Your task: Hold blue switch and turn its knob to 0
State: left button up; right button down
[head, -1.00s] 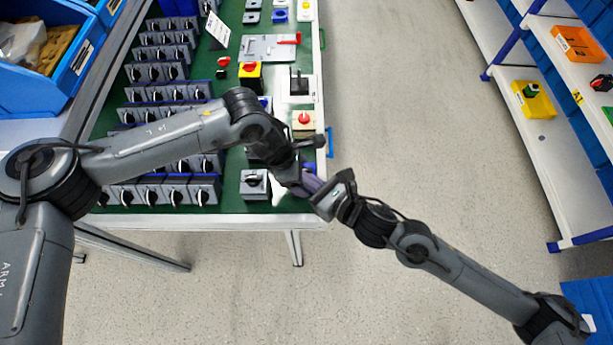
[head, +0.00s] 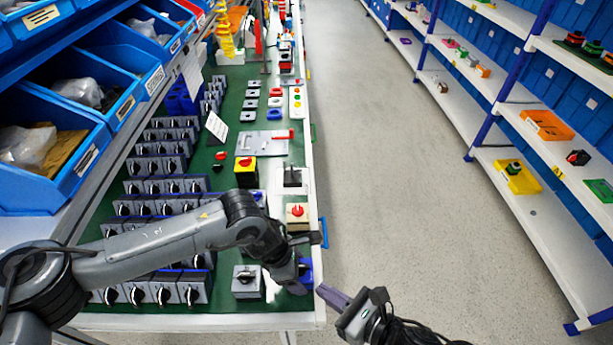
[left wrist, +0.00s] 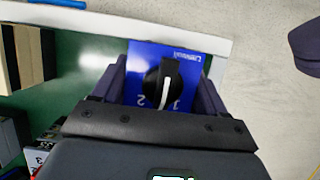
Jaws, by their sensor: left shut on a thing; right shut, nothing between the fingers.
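The blue switch (left wrist: 190,60) has a blue face with a black knob (left wrist: 152,88) and a white pointer line. The digits 1 and 2 show upside down near the knob's lower side; no 0 can be made out. My left gripper (left wrist: 163,85) is shut on the switch, one purple finger on each side. In the head view the blue switch (head: 306,268) is at the bench's front right corner, partly hidden by my left gripper (head: 297,281). My right gripper (head: 325,290) is shut and empty, apart from the switch to its right, beyond the bench edge.
A grey switch (head: 247,281) stands just left of the blue one. Rows of grey switches (head: 160,165) fill the bench's left side. A red-knobbed box (head: 297,215) is behind. The aisle floor (head: 400,200) right of the bench is clear.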

pick_arm(q)
jog(key=shift+a, duration=0.1)
jog(key=o, duration=1.1)
jog(key=shift+r, duration=0.15)
jog(key=v, duration=1.1)
jog(key=shift+a+r, duration=0.2)
jog(key=shift+r, duration=0.1)
